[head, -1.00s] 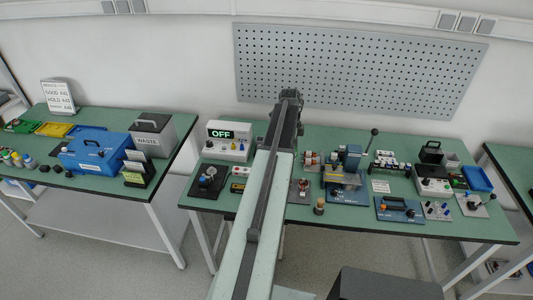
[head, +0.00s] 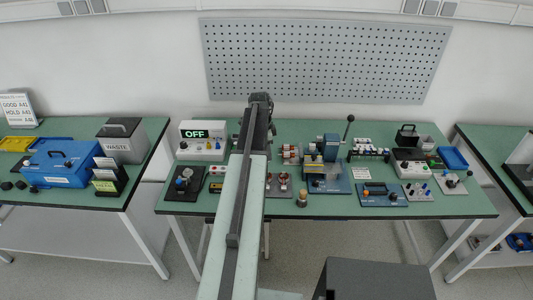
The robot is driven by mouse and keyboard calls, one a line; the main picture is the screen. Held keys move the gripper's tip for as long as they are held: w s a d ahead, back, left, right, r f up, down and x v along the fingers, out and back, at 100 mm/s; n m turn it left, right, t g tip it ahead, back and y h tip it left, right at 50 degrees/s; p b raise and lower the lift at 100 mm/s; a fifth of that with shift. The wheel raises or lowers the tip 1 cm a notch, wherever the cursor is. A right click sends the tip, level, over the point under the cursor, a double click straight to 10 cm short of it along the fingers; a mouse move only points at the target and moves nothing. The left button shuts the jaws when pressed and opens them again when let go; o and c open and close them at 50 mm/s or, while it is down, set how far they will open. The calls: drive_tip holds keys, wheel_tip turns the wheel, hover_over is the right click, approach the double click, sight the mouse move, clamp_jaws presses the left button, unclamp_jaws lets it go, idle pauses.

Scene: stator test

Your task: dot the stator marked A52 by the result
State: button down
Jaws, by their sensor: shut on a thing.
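My gripper (head: 262,103) is at the far end of my arm, over the back of the middle bench. Its fingers and what they hold are hidden behind the arm's end. Small reddish, stator-like parts (head: 284,181) stand on a grey plate just right of my arm. Red and white cylinders (head: 290,153) are in a rack behind them. No A52 mark is readable at this size. A card (head: 17,107) at the far left lists GOOD, HOLD and another, unreadable line.
The green middle bench (head: 335,208) carries a blue lever press (head: 329,170), a black plate with a round device (head: 186,182) and a blue bin (head: 453,158). On the left bench are a blue box (head: 62,165) and a WASTE bin (head: 122,140). A gap separates the benches.

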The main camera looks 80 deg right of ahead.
drive_tip(key=shift+f+b, duration=1.8)
drive_tip(key=shift+f, duration=0.25)
drive_tip(key=shift+a+f+b, duration=0.1)
drive_tip(key=shift+f+b, duration=0.55)
drive_tip(key=shift+b, duration=0.05)
wheel_tip(320, 180, up, 6)
drive_tip(key=p, duration=0.6)
wheel_tip(320, 180, up, 7)
drive_tip(key=p, duration=0.7)
drive_tip(key=shift+r, duration=0.15)
wheel_tip(320, 180, down, 3)
drive_tip(key=b, duration=0.2)
drive_tip(key=shift+b, duration=0.4)
